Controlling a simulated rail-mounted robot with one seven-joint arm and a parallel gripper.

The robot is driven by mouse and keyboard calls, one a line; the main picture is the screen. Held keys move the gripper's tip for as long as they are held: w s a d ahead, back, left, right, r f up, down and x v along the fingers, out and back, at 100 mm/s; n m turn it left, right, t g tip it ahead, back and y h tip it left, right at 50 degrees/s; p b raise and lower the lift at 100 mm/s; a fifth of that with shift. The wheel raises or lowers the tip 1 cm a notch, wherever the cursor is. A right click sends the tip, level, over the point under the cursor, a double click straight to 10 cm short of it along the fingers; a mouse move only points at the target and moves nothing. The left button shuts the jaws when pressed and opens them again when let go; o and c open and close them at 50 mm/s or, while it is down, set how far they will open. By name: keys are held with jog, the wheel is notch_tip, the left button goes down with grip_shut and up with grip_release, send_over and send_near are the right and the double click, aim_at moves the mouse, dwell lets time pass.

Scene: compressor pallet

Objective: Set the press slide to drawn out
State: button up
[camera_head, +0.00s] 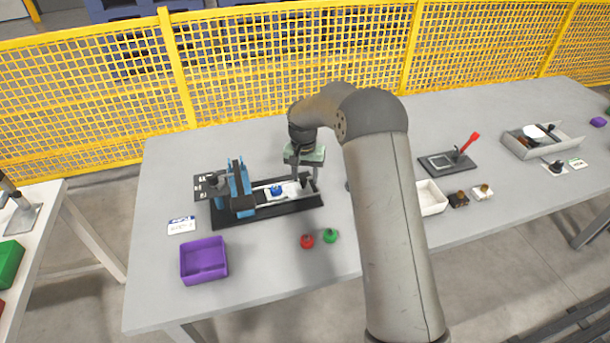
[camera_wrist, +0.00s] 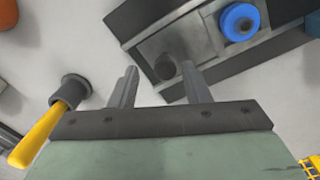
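The press (camera_head: 238,188) has a blue frame and stands on a black base plate (camera_head: 268,213). Its pale slide (camera_head: 291,190) sits on rails to the right of the frame, with a blue round part (camera_head: 277,191) on it. In the wrist view the slide (camera_wrist: 205,38) carries the blue part (camera_wrist: 240,20) and a dark round knob (camera_wrist: 166,67) near its end. My gripper (camera_head: 306,182) is over the slide's right end. In the wrist view my gripper (camera_wrist: 160,73) is open, its fingers either side of the knob; contact cannot be told.
A yellow-handled tool in a dark holder (camera_wrist: 72,92) is close to my left finger in the wrist view. A purple bin (camera_head: 204,261), a red knob (camera_head: 307,241) and a green knob (camera_head: 330,236) are in front. A yellow fence (camera_head: 290,65) runs behind the table.

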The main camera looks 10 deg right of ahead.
jog(key=shift+a+r, duration=0.1)
notch_tip(320, 180, up, 17)
jog(key=b, duration=0.1)
jog(key=shift+a, duration=0.3)
jog(key=shift+r, duration=0.15)
jog(key=s+d+f+n, duration=0.1)
jog(key=s+d, duration=0.1)
jog(key=s, duration=1.1)
jog(key=s+d+f+n, duration=0.1)
jog(key=s+d+f, duration=0.1)
jog(key=s, duration=1.1)
jog(key=s+d+f+n, duration=0.1)
jog(key=s+d, duration=0.1)
jog(key=s, duration=1.1)
jog(key=shift+d+f+n, duration=0.3)
jog(key=shift+d+f, duration=0.1)
